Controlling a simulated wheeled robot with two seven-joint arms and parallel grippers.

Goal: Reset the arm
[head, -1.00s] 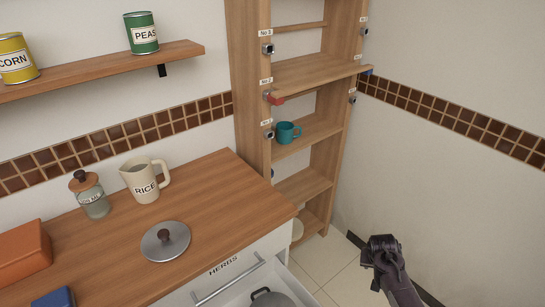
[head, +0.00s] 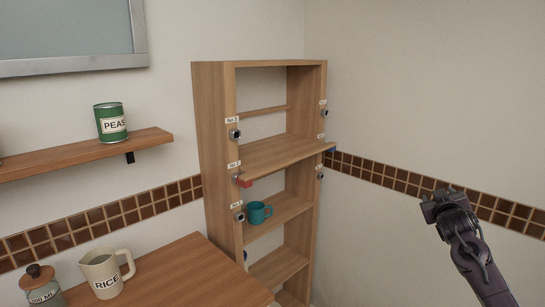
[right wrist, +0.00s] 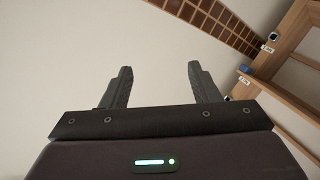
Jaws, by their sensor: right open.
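My right gripper (head: 440,200) is raised in front of the bare wall at the right of the head view, well to the right of the wooden shelf unit. In the right wrist view its two fingers (right wrist: 160,88) stand apart with nothing between them. My left gripper is not in view.
The tall wooden shelf unit (head: 215,150) stands in the corner, with a teal mug (head: 257,213) on a lower shelf. The counter (head: 185,275) holds a RICE pitcher (head: 103,275) and a glass jar (head: 42,292). A PEAS can (head: 111,123) sits on the wall shelf (head: 80,157).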

